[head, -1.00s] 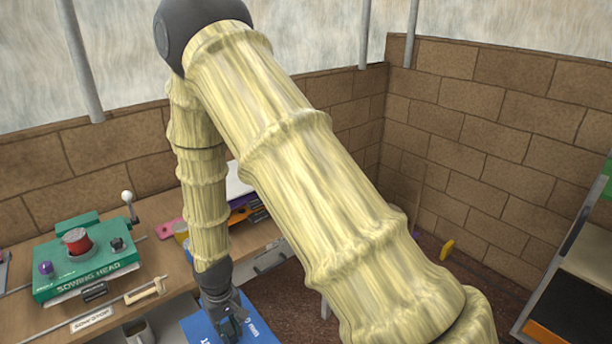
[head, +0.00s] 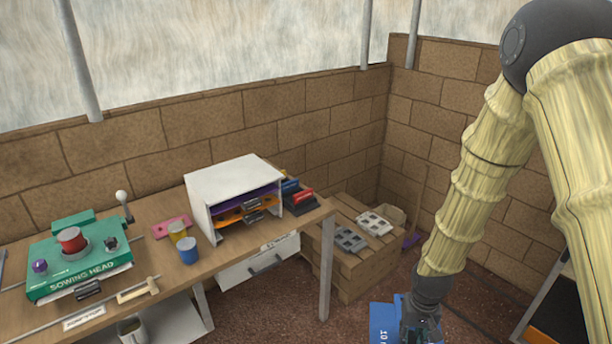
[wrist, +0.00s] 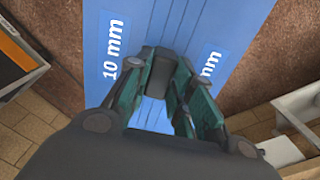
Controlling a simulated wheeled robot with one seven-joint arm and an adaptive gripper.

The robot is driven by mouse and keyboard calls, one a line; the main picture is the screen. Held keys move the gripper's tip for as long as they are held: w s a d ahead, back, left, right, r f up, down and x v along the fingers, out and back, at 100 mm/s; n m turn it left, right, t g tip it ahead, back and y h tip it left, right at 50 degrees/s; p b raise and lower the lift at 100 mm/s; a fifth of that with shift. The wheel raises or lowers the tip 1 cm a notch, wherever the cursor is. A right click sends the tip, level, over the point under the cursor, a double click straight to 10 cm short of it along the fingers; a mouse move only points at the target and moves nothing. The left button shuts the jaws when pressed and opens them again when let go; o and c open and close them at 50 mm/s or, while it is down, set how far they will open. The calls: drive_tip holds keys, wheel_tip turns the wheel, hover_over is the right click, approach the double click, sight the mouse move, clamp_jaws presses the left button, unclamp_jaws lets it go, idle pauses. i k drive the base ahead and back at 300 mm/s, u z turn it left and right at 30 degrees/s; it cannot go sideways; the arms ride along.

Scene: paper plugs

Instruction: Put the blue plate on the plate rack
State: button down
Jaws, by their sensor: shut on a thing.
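The blue plate (head: 384,322) is in my gripper, low over the floor in front of the bench. In the wrist view the blue plate (wrist: 200,22) shows "10 mm" printing, and my gripper (wrist: 158,85) is shut at its middle. In the head view my gripper (head: 422,328) is at the bottom edge, and part of the plate is cut off there. A white open-fronted rack (head: 228,180) stands on the bench, left of and beyond my gripper. It holds a purple plate (head: 256,196) and an orange plate (head: 230,216) with dark handles.
A wooden crate (head: 365,270) with grey trays stands beyond the bench end. A shelf unit (head: 570,300) stands at right. Brown floor lies between.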

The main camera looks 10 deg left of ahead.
sight(233, 175)
drive_tip(key=z, duration=1)
drive_tip(key=k, duration=1.1)
drive_tip(key=u, duration=1.4)
drive_tip(key=i, duration=0.55)
